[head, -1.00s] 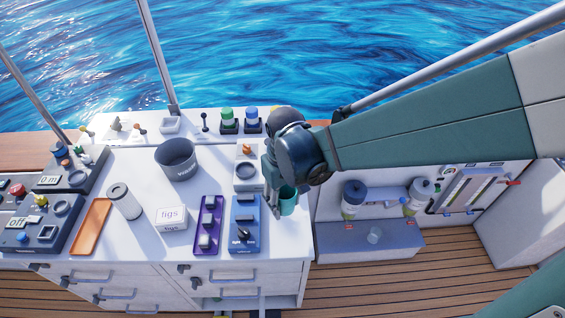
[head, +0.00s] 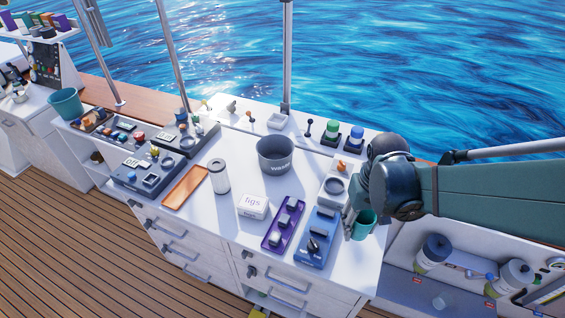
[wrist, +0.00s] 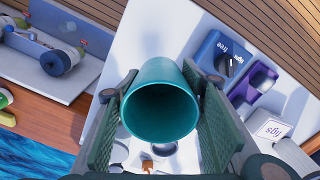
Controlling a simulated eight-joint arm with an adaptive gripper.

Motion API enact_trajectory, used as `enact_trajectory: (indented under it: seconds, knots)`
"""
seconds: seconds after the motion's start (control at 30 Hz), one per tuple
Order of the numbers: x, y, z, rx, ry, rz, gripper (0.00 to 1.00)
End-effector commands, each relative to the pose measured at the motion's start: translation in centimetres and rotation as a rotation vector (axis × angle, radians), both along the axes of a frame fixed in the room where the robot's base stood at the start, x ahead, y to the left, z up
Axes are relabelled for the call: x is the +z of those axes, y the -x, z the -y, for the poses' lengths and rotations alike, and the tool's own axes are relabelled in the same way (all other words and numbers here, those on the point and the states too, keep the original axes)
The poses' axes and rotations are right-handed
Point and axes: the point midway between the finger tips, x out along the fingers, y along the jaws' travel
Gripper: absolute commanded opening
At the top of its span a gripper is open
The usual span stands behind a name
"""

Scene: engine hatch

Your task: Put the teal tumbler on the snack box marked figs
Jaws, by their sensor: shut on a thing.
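The teal tumbler (head: 365,222) is in my gripper (head: 354,220) at the right end of the white counter, beside the blue switch panel. In the wrist view the tumbler (wrist: 160,100) sits between the two finger pads, its open mouth toward the camera; it looks empty. My gripper (wrist: 160,110) is shut on it. I cannot tell whether its base touches the counter. The snack box marked figs (head: 252,207) is a small white box on the counter, left of the tumbler. It also shows at the right of the wrist view (wrist: 272,130). Its top is bare.
The purple tray (head: 283,222) and blue switch panel (head: 318,238) stand between the box and tumbler. A dark grey bin (head: 276,157) stands behind the box. A pale canister (head: 219,176) and orange tray (head: 186,187) are left of it.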

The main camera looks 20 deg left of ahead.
Motion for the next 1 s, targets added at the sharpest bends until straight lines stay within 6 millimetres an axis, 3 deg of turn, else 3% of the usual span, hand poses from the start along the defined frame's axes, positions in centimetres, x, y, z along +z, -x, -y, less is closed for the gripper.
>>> enact_trajectory:
  seconds: [0.27, 0.53, 1.0]
  knots:
    - [1.5, -1.8, -5.6, -0.008, 0.0, 0.0, 0.27]
    - [2.7, -3.2, -12.8, -0.024, 0.0, 0.0, 0.27]
    - [4.3, -3.2, -26.1, -0.053, 0.0, 0.0, 0.27]
